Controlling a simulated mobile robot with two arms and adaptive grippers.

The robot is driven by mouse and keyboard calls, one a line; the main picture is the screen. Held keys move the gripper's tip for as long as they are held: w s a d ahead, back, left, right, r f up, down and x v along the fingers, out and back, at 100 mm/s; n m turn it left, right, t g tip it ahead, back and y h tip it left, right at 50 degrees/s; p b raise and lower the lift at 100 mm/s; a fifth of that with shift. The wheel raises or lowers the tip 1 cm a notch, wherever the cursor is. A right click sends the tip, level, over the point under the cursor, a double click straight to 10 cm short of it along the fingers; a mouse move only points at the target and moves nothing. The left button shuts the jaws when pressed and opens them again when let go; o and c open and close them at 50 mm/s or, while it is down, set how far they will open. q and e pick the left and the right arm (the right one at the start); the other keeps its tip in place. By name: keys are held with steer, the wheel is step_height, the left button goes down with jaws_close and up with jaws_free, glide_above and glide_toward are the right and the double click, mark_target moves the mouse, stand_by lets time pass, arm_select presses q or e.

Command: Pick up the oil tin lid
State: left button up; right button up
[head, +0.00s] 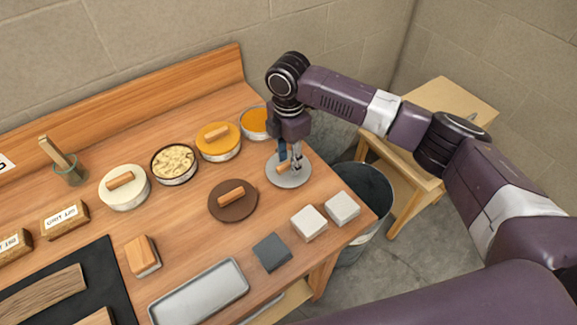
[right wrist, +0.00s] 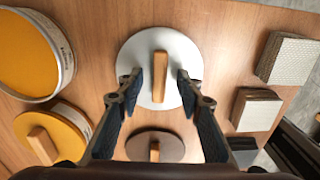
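A round light-grey lid (head: 290,178) with a wooden bar handle lies flat on the bench near its right end. It also shows in the right wrist view (right wrist: 188,52), with its handle (right wrist: 160,75) upright in the picture. A brown lid (head: 218,203) with a similar handle lies nearby. No label shows which lid belongs to the oil tin. An open tin of orange contents (head: 257,121) stands behind the grey lid. My right gripper (right wrist: 160,88) is open above the grey lid, pointing down, a finger on each side of the handle with gaps. My left gripper is out of view.
An orange-lidded tin (head: 217,150), an open tin of pale paste (head: 173,162) and a cream-lidded tin (head: 124,195) line the back. Several blocks (head: 309,222) and a metal tray (head: 200,296) lie in front. A bin (head: 368,185) stands beyond the right edge.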

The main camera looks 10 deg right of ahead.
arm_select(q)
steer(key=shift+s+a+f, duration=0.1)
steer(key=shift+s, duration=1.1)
arm_select(e)
jaws_close()
